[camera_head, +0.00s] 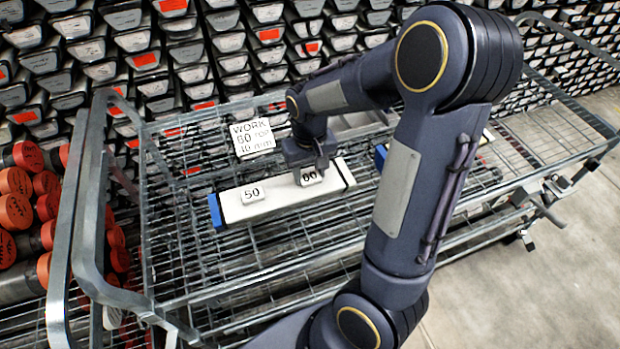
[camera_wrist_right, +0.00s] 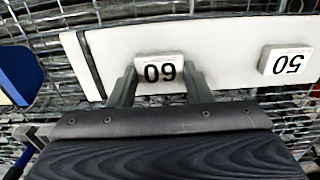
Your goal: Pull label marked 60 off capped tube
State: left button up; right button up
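The capped tube (camera_head: 283,196) is a long white tube lying on the wire cart, with a blue end at its left. The label marked 60 (camera_head: 309,177) is on its top near the right end; it shows upside down in the right wrist view (camera_wrist_right: 159,71). The label marked 50 (camera_head: 252,193) sits further left on the tube. My right gripper (camera_head: 313,168) is over the tube. In the right wrist view its fingers (camera_wrist_right: 160,84) flank the 60 label with no clear gap on either side. The label still appears against the tube. My left gripper is out of view.
The cart's rails (camera_head: 81,220) rise at the left. Red-capped tubes (camera_head: 16,211) are stacked at far left, and racked trays fill the back. Bare floor (camera_head: 545,270) lies at right.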

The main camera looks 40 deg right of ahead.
aim_at(309, 176)
jog(key=c, duration=0.6)
jog(key=shift+r, duration=0.15)
jog(key=shift+r+p, duration=3.25)
jog(key=shift+r, duration=0.4)
